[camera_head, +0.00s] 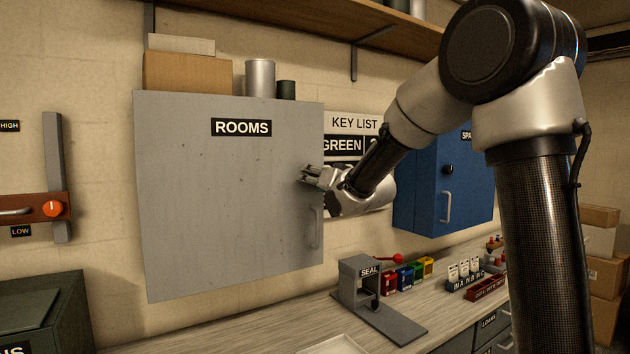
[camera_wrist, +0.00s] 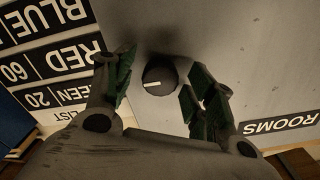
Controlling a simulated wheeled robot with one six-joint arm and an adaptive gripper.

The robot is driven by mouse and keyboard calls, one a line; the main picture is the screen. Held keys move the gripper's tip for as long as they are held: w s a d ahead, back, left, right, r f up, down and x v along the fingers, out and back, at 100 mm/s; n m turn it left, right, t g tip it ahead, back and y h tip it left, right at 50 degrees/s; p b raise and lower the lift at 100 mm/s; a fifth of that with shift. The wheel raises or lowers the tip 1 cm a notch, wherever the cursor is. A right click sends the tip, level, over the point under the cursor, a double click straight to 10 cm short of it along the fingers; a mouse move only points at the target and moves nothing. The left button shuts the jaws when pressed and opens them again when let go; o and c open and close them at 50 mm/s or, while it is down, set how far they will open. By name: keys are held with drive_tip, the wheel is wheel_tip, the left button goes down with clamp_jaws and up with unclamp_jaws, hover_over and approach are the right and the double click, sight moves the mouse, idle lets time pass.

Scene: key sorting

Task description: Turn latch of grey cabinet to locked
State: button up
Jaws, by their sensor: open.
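The grey cabinet (camera_head: 225,190), labelled ROOMS, hangs on the wall with its door closed. Its latch is a round dark knob (camera_wrist: 160,74) with a white mark, seen in the wrist view. The mark lies nearly level in that view, toward the knob's left side. My gripper (camera_head: 310,176) is at the cabinet's right edge, above the door handle (camera_head: 316,228), and hides the knob in the head view. In the wrist view my gripper (camera_wrist: 160,66) is open, one finger on each side of the knob, with gaps showing, so it is not gripping it.
A key list (camera_head: 352,124) hangs right of the cabinet, partly behind my arm. A blue cabinet (camera_head: 425,190) is further right. A seal press (camera_head: 362,285) and small coloured boxes stand on the counter (camera_head: 240,330) below. A box (camera_head: 188,72) and cans sit on top of the grey cabinet.

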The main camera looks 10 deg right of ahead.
drive_tip(key=shift+c, duration=0.3)
drive_tip(key=c, duration=1)
drive_tip(key=shift+n, duration=0.4)
drive_tip(key=n, duration=1.6)
drive_tip(key=shift+n, duration=0.7)
